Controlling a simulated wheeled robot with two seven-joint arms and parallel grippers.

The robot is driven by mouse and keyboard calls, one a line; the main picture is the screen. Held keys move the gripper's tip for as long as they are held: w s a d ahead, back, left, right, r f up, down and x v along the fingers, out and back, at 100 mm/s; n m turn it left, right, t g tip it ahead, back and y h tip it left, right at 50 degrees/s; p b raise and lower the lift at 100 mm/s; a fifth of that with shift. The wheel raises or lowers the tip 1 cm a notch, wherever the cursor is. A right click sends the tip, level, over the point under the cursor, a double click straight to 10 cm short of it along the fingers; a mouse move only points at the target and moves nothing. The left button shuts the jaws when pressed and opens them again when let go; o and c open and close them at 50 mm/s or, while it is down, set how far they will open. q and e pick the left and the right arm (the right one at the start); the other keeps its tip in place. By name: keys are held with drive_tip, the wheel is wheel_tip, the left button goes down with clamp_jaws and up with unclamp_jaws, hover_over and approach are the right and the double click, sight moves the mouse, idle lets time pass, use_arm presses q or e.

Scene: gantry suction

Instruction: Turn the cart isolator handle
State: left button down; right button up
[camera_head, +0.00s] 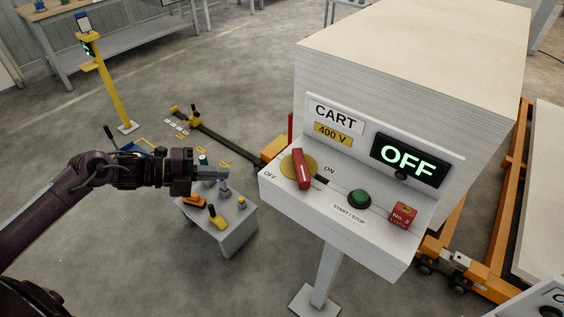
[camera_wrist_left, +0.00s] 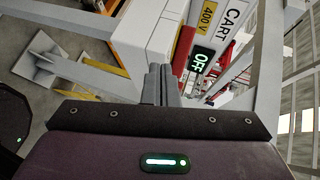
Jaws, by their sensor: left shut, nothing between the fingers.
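The red isolator handle (camera_head: 301,168) sits on a yellow round plate (camera_head: 286,165) at the left of the sloped control panel. It stands nearly upright, tilted slightly, between the OFF and ON labels. The display (camera_head: 408,160) reads OFF in green; it also shows in the left wrist view (camera_wrist_left: 200,61). My left gripper (camera_head: 226,173) is shut and empty, left of the panel and apart from the handle. In the left wrist view its closed fingers (camera_wrist_left: 161,85) point toward the panel, with a red part just beyond. My right gripper is not in view.
A green START/STOP button (camera_head: 359,199) and a red No. 3 block (camera_head: 403,215) share the panel. A large pale stack (camera_head: 400,70) stands behind it. A small grey table (camera_head: 226,236) with tools is below my left gripper. A yellow post (camera_head: 112,88) stands at far left.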

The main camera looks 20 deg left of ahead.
use_arm(q)
wheel_tip(320, 180, up, 4)
drive_tip(key=s+d+m+g, duration=0.2)
drive_tip(key=d+m, duration=0.1)
drive_tip(key=p, duration=0.5)
approach(297, 176)
drive_tip(key=shift+h, duration=0.4)
drive_tip(key=x, duration=0.4)
drive_tip(key=f+x, duration=0.1)
drive_tip(key=x, duration=0.1)
drive_tip(key=shift+w+f, duration=0.1)
drive_tip(key=shift+w, duration=0.25)
drive_tip(key=shift+a, duration=0.1)
